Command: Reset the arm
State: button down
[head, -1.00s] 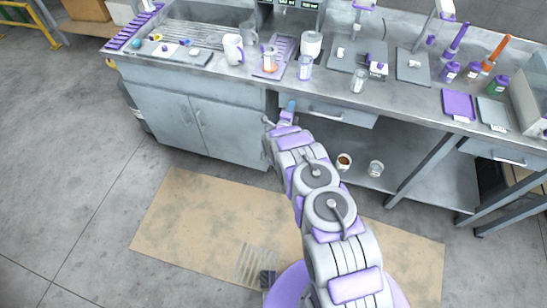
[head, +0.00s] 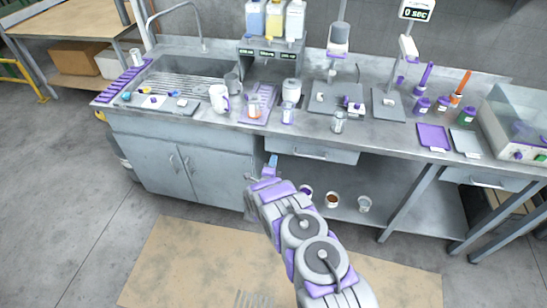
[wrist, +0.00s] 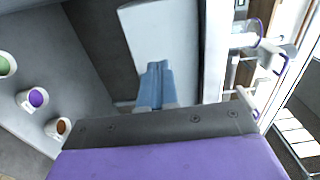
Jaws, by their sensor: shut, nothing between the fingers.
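My gripper (head: 272,160) is in front of the workbench, just below the front edge of its top and near the drawer (head: 312,152). Its blue fingers are together and empty. In the wrist view the blue fingertips (wrist: 155,82) also show pressed together, with a pale panel beyond them. My arm reaches up to it from the lower right of the head view.
The bench top (head: 385,138) holds a sink (head: 185,85), a white mug (head: 219,98), glass beakers, trays and bottles. Cups, one brown inside (head: 332,200), stand on the lower shelf; cups also show in the wrist view (wrist: 35,98). The floor (head: 70,210) at left is clear.

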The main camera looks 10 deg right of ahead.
jog(key=p+v, duration=0.1)
jog(key=v, duration=0.5)
jog(key=w+r+n+g+y, duration=0.2)
jog(key=r, duration=0.4)
jog(key=w+r+n+g+y, duration=0.1)
jog(key=w+r+n+g, duration=0.15)
jog(key=r, duration=0.35)
jog(key=s+r+n+g+y, duration=0.2)
jog(key=s+r+n+g, duration=0.3)
jog(key=s+r, duration=0.6)
jog(key=s+d+r+n+g, duration=0.2)
jog(key=s+r+n+g, duration=0.1)
jog(key=s, duration=1.3)
jog(key=s+d+r+n+g, duration=0.3)
jog(key=s+r+n, duration=0.2)
jog(key=s, duration=1.1)
jog(key=s+d+r+n+g, duration=0.3)
jog(key=s+r, duration=0.4)
jog(key=s, duration=1)
jog(key=shift+d+r+n+y, duration=0.2)
jog(key=shift+n+y, duration=0.1)
jog(key=shift+n, duration=0.15)
